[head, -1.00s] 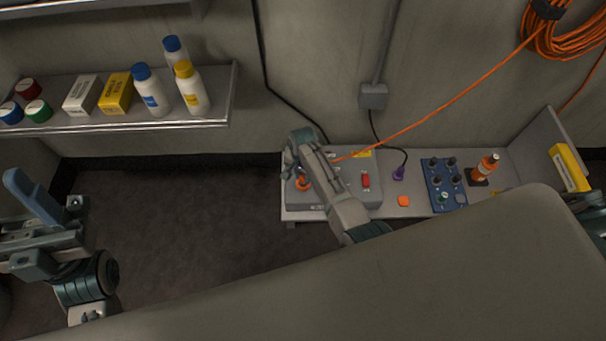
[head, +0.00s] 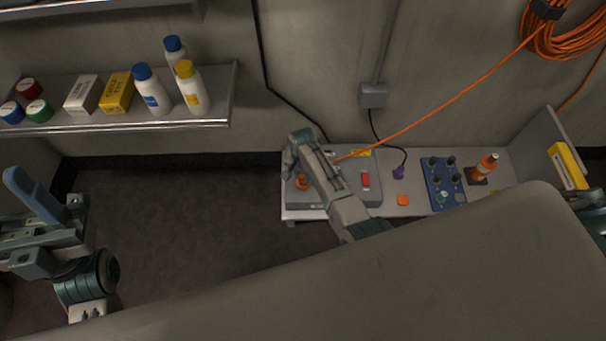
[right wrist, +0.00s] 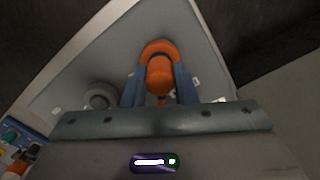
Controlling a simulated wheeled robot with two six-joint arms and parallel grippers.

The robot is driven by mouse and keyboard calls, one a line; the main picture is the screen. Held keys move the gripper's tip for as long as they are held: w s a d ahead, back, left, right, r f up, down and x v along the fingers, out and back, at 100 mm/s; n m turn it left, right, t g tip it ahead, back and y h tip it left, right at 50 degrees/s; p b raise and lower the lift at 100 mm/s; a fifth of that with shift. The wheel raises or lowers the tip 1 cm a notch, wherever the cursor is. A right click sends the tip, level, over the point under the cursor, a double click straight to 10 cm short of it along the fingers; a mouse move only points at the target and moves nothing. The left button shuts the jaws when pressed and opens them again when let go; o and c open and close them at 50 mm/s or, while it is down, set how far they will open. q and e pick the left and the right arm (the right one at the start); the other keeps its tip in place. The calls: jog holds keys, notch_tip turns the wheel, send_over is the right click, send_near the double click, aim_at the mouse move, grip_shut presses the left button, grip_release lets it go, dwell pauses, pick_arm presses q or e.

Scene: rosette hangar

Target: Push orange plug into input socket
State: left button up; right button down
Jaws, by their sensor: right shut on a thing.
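The orange plug (right wrist: 160,76) is between the two blue-grey fingers of my right gripper (right wrist: 158,88) in the right wrist view. The gripper is shut on it. Part of the orange plug also shows in the head view (head: 301,183), below my right gripper at the left end of the grey box (head: 345,197). An orange ring-shaped part (right wrist: 157,46) shows just beyond the plug; I cannot tell whether it belongs to plug or socket. The input socket is hidden, so seating depth cannot be told. My left gripper (head: 45,205) is away at the far left; its jaw opening is unclear.
An orange cable (head: 440,107) runs from near my right gripper to a coil (head: 565,32) on the wall. The bench also holds a red switch (head: 365,180), a purple plug (head: 398,173), a blue knob panel (head: 444,184) and an orange bottle (head: 484,168). A bottle shelf (head: 110,121) stands left.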

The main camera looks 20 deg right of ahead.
jog(key=c, duration=1.1)
grip_release()
jog(key=shift+r, duration=0.1)
notch_tip(320, 180, up, 11)
jog(key=p, duration=0.4)
jog(key=shift+f, duration=0.2)
